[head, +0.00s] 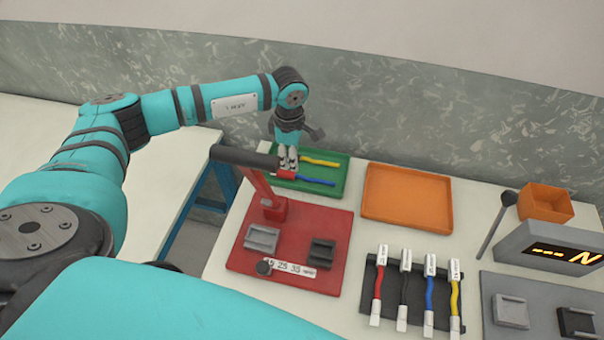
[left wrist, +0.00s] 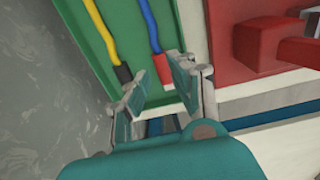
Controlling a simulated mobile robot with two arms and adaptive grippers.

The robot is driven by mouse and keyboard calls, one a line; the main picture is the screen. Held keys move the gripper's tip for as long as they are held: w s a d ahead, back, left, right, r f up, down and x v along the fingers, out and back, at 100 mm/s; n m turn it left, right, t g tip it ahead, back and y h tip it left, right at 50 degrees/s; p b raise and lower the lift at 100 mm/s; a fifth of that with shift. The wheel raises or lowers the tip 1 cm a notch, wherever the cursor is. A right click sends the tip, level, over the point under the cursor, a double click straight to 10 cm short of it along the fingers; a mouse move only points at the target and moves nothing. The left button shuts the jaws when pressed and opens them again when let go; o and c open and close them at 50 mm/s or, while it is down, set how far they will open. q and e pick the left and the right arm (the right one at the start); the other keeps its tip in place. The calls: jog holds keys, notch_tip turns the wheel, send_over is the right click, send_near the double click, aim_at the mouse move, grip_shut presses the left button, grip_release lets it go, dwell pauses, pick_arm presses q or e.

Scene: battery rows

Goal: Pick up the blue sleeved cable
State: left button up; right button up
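A blue cable (head: 315,181) with a red end lies in the green tray (head: 327,172), beside a yellow cable (head: 320,161) with a black end. In the left wrist view the blue cable (left wrist: 141,26) runs down to its red end (left wrist: 163,69), near my fingertips. My left gripper (head: 288,162) points down over the tray's left part. In the left wrist view the gripper (left wrist: 155,84) is open, its fingers apart with nothing held. Another blue cable (head: 429,291) lies in the black rack (head: 415,312). My right gripper is out of view.
A red press (head: 330,222) with a raised dark-handled lever (head: 246,157) stands close in front of the green tray. An orange tray (head: 408,197), empty, lies to the right. A grey display box (head: 548,246) and orange bin (head: 546,203) are at far right.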

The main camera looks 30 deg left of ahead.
aim_at(293, 174)
pick_arm(q)
jog(key=shift+d+f, duration=0.1)
jog(key=shift+f, duration=0.3)
notch_tip(293, 174, down, 5)
jog(key=shift+p, duration=1)
grip_shut()
